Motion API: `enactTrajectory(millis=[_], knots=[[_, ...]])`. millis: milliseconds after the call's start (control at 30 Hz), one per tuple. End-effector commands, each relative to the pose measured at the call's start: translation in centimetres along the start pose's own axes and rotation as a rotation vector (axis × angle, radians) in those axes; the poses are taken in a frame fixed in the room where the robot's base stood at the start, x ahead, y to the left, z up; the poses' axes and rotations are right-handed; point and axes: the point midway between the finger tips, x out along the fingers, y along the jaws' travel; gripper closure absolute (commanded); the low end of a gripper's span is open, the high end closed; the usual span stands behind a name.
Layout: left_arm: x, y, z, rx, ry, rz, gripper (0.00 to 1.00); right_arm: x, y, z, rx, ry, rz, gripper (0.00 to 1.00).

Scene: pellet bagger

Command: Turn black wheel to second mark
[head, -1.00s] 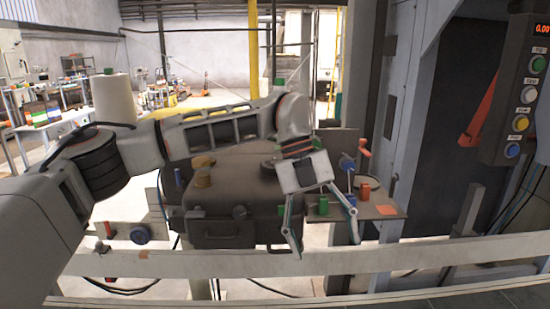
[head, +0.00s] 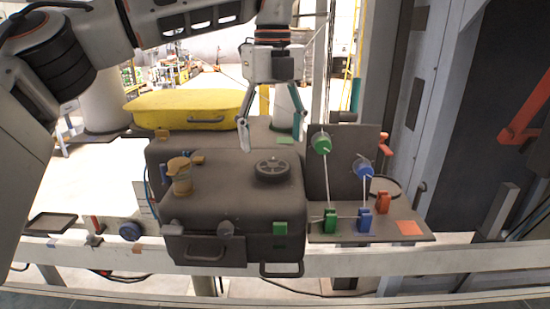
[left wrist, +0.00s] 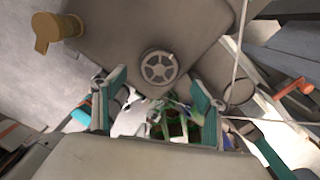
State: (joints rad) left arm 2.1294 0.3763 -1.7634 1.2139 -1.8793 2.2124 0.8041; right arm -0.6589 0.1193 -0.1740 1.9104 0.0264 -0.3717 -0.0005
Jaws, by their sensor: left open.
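The black wheel (head: 272,169) is a dark spoked handwheel lying flat on top of a dark brown box-shaped machine housing (head: 240,205), towards its right side. In the left wrist view the wheel (left wrist: 159,68) shows whole, with its spokes and hub. My left gripper (head: 272,146) points down above and behind the wheel in the head view, fingers spread wide, empty and apart from it. In the left wrist view its teal-padded fingers (left wrist: 157,100) stand either side, below the wheel. I cannot make out any marks around the wheel. My right gripper is not seen.
A tan knob (head: 180,177) stands on the housing's left. To the right, a panel carries a green spool (head: 321,143) and a blue spool (head: 364,169) with cords, above small green, blue and orange blocks. A yellow case (head: 190,106) lies behind. A pale rail (head: 120,257) runs in front.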

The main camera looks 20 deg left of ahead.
Motion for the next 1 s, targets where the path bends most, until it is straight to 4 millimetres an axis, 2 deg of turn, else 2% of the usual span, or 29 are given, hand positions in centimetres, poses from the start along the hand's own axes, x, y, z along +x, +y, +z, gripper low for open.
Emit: enactTrajectory(millis=[100, 333, 500, 733, 767, 900, 1000], knots=[[2.1, 0.1, 0.0, 0.004, 0.004, 0.003, 0.28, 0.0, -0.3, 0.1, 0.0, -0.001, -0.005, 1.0], [5.0, 0.0, 0.0, 0.003, 0.002, 0.001, 0.28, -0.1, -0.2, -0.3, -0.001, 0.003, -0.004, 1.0], [5.9, 0.0, 0.0, 0.003, 0.001, -0.001, 0.28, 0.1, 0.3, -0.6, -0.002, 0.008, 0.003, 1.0], [6.0, 0.0, 0.0, 0.002, 0.001, -0.001, 0.28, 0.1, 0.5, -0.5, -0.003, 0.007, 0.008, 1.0], [6.0, 0.0, 0.0, 0.002, 0.001, -0.001, 0.31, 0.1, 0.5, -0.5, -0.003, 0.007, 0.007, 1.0], [6.0, 0.0, 0.0, 0.002, 0.001, -0.001, 0.67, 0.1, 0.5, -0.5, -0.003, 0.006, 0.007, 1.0], [6.0, 0.0, -0.1, 0.002, 0.001, -0.001, 0.67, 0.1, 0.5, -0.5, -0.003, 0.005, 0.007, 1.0]])
